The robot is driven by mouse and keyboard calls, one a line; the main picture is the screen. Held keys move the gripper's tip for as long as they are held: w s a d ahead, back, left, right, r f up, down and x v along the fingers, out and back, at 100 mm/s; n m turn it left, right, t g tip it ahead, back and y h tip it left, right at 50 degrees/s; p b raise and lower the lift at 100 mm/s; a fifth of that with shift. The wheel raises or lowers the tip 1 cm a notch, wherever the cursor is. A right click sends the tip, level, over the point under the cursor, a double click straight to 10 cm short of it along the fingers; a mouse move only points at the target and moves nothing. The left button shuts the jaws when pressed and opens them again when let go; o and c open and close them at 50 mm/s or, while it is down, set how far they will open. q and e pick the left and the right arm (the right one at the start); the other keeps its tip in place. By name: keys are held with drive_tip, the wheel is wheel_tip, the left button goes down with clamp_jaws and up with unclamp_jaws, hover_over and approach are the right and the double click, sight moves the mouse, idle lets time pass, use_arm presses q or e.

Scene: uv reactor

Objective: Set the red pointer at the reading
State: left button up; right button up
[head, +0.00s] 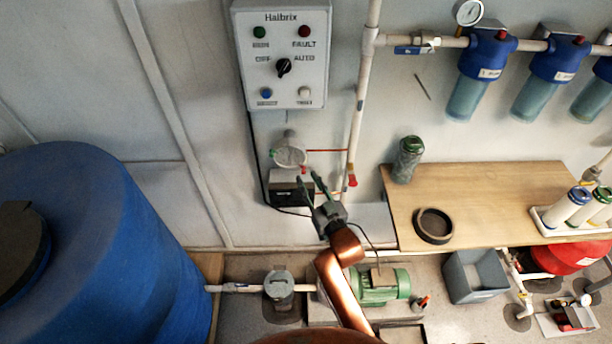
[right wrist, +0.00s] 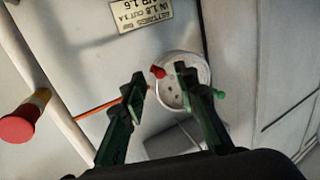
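The round white dial unit (head: 290,153) is mounted on the wall below the control box; it also shows in the right wrist view (right wrist: 185,84). A small red part (right wrist: 157,71), which looks like the red pointer's knob, is at its rim, and a green knob (right wrist: 219,94) is on the opposite side. My right gripper (head: 312,179) is open in front of the dial; in the right wrist view its fingers (right wrist: 159,76) stand apart with the red part beyond, between their tips. I cannot tell any contact. The dial's reading is too small to make out. My left gripper is not in view.
A control box (head: 284,52) hangs above. A white vertical pipe (head: 361,90) with a red-handled valve (head: 351,181) runs right of the dial. A wooden bench (head: 490,195) with a dark bottle (head: 407,160) stands further right. A blue tank (head: 95,240) is at left.

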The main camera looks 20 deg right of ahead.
sight(304, 171)
drive_tip(key=shift+w+a, duration=0.1)
drive_tip(key=shift+w, duration=1.15)
drive_tip(key=shift+c, duration=0.6)
clamp_jaws()
